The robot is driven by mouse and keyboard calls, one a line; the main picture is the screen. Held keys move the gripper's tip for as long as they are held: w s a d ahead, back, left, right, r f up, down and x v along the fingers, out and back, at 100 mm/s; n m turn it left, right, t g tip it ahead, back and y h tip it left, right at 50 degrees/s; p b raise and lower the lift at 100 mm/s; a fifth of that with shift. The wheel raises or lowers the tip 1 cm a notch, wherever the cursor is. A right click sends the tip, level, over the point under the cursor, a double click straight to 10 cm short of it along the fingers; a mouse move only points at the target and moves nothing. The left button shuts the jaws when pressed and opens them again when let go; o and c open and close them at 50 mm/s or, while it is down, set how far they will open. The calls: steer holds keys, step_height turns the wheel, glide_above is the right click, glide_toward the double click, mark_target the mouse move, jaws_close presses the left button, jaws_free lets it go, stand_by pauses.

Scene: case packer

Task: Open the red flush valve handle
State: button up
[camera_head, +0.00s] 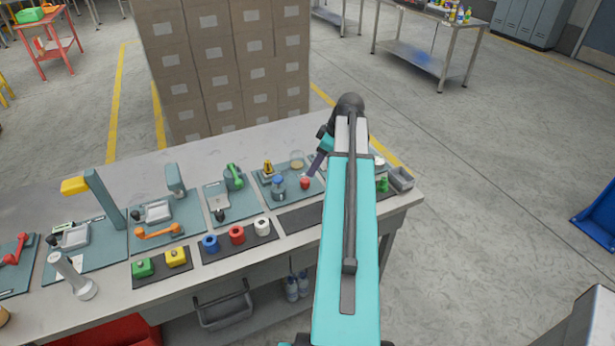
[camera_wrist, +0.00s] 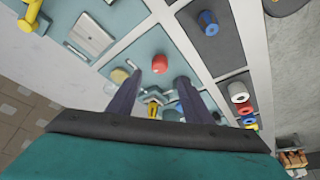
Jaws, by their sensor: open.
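A round red knob (camera_head: 305,183) sits on a teal plate (camera_head: 262,182), right of a blue-topped fixture. In the wrist view the red knob (camera_wrist: 160,63) shows just beyond and between my fingertips, apparently untouched. My gripper (camera_head: 313,171) points down over that plate; in the wrist view its two dark fingers (camera_wrist: 159,78) are spread with nothing between them. A red lever-shaped handle (camera_head: 15,250) lies on another teal plate at the far left, away from my gripper. I cannot tell by sight which red part is the flush valve's.
The blue-topped fixture (camera_head: 278,189), a small yellow part (camera_head: 267,168) and a glass dish (camera_head: 297,160) stand close to the knob. Red, blue and white spools (camera_head: 237,234) line the front. A grey bin (camera_head: 401,179) is at right. Stacked cartons (camera_head: 222,65) stand behind the bench.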

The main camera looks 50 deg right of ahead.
mark_target(307, 180)
steer(key=shift+p+x, duration=1.2)
steer(key=shift+x, duration=2.95)
steer(key=shift+w, duration=0.1)
steer(key=shift+c, duration=0.3)
steer(key=c, duration=1)
steer(key=shift+d, duration=0.2)
steer(key=shift+a, duration=0.1)
